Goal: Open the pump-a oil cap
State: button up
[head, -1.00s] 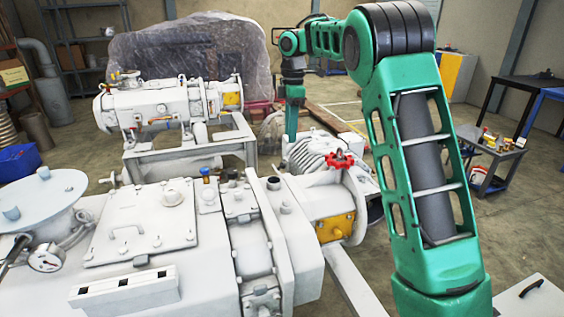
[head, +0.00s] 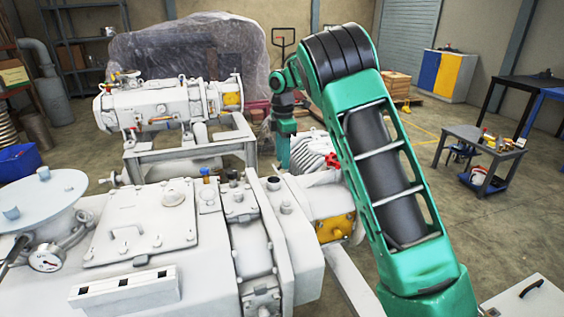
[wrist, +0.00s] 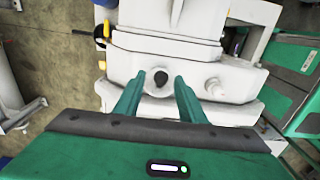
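My gripper shows in the wrist view (wrist: 155,78), with two green fingers apart and nothing visibly held between them. A small dark round part (wrist: 160,79) on a white pump body (wrist: 160,57) appears between the fingertips. It may be the oil cap or an open port; I cannot tell which, nor how far below the fingers it lies. In the head view my gripper is hidden behind the near pump (head: 130,250). That pump has a small round fitting (head: 273,183) with a dark top. No label tells which pump is pump-a.
A second white pump (head: 165,105) stands behind on a frame (head: 185,145). A red valve handle (head: 334,160) sits beside my arm.

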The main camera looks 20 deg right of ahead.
jog(key=shift+f, duration=0.6)
grip_shut()
jog(key=shift+d, duration=0.15)
jog(key=shift+w+d+f+y, duration=0.15)
jog(key=shift+d+y, duration=0.55)
jog(key=shift+y, duration=0.45)
jog(key=shift+s+d+f+y, duration=0.1)
jog(key=shift+d+f+y, duration=0.1)
jog(key=shift+d+y, duration=0.75)
jog(key=shift+w+d+f+y, duration=0.15)
jog(key=shift+d+y, duration=0.3)
jog(key=shift+y, duration=0.95)
